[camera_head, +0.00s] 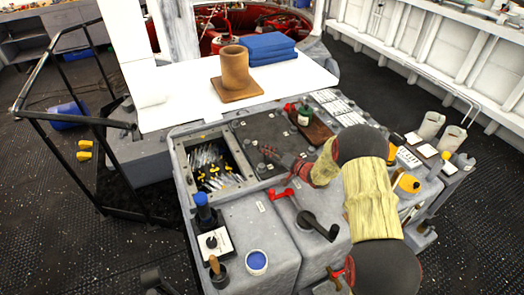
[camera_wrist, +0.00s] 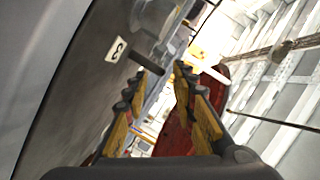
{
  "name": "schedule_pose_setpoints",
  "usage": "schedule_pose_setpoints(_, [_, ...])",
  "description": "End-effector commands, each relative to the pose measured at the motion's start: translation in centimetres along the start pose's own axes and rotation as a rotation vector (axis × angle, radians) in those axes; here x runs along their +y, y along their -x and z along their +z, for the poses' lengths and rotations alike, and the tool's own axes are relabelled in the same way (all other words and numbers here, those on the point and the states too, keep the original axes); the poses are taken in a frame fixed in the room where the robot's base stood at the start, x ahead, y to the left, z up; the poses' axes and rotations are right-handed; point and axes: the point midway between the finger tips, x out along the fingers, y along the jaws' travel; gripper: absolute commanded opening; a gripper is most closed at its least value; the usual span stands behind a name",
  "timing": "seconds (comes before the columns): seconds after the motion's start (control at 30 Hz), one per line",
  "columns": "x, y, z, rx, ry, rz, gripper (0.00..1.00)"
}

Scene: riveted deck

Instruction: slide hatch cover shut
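The hatch cover appears to be the dark flat plate (camera_head: 262,130) on the grey console, just right of an open square hatch (camera_head: 236,181). The hatch shows yellow and pale pieces inside. My gripper (camera_head: 270,158) is low over the plate's near part, its fingers pointing left toward the opening. In the wrist view, my gripper (camera_wrist: 166,70) has its two fingers apart. The plate's dark surface (camera_wrist: 75,85) fills the left side there, with a small number label (camera_wrist: 115,48). A short dark peg (camera_wrist: 146,63) stands near the fingertips; I cannot tell whether they touch it.
A brown board with a green bottle (camera_head: 303,113) lies behind my gripper. A white table (camera_head: 175,107) holds a brown pot (camera_head: 235,72) and blue cloths (camera_head: 267,47).

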Motion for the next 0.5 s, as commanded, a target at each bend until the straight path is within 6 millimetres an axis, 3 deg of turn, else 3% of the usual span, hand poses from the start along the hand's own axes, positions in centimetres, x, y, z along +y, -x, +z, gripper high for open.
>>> schedule_pose_setpoints(0.2, [0.2, -3.2, 0.2, 0.000, 0.001, -0.001, 0.27])
schedule_pose_setpoints(0.5, [0.0, -4.5, 0.0, 0.002, 0.000, 0.001, 0.27])
